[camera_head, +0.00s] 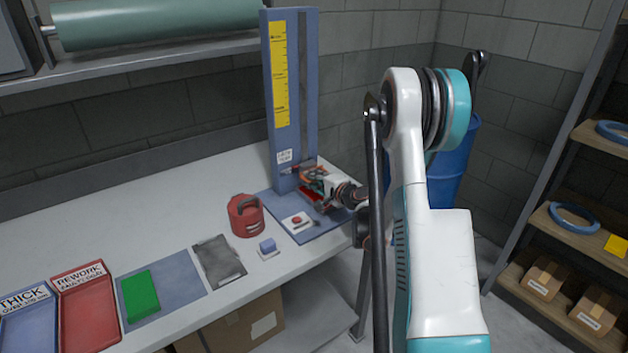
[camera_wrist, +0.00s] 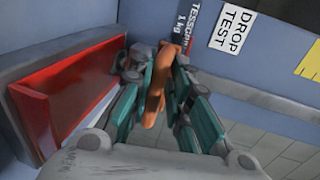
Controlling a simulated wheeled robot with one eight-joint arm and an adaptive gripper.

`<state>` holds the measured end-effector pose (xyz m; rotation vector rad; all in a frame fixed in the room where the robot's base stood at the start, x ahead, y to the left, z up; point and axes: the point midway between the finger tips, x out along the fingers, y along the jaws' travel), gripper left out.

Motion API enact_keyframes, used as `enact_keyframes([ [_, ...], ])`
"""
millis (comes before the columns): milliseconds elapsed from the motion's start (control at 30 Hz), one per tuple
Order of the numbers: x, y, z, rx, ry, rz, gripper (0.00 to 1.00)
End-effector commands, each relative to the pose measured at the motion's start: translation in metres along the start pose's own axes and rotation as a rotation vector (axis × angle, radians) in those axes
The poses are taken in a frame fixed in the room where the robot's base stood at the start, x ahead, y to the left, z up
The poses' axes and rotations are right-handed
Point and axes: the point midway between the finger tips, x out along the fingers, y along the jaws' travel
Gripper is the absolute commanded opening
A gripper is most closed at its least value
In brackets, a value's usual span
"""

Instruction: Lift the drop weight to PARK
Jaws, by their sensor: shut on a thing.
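The drop weight shows in the wrist view as an orange handle (camera_wrist: 157,92) with a dark "1 kg" label plate (camera_wrist: 186,25) beyond it. My gripper (camera_wrist: 158,62) is shut on the orange handle, one finger on each side. In the head view my gripper (camera_head: 313,179) is low at the foot of the blue drop tower (camera_head: 303,95), hiding most of the weight. The tower carries a yellow scale (camera_head: 280,75), whose small marks I cannot read. A white "DROP TEST" label (camera_wrist: 238,35) is on the tower beside the weight.
A red panel (camera_wrist: 75,90) stands close beside my gripper. On the bench are a small box with a red button (camera_head: 297,221), a red round container (camera_head: 245,215), a blue block (camera_head: 267,246) and a red REWORK tray (camera_head: 92,305). The bench behind them is clear.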

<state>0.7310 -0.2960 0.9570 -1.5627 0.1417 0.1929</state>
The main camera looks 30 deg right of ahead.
Motion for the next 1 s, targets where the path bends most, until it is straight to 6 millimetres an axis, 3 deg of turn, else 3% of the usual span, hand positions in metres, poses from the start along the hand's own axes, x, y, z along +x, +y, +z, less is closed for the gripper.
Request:
enact_keyframes([
  [167,-0.006,-0.023,0.001,-0.005,-0.001,0.003,0.0],
  [700,-0.036,-0.164,0.001,-0.003,0.001,0.001,0.0],
  [1000,-0.044,-0.2,0.001,-0.003,0.001,0.001,0.0],
])
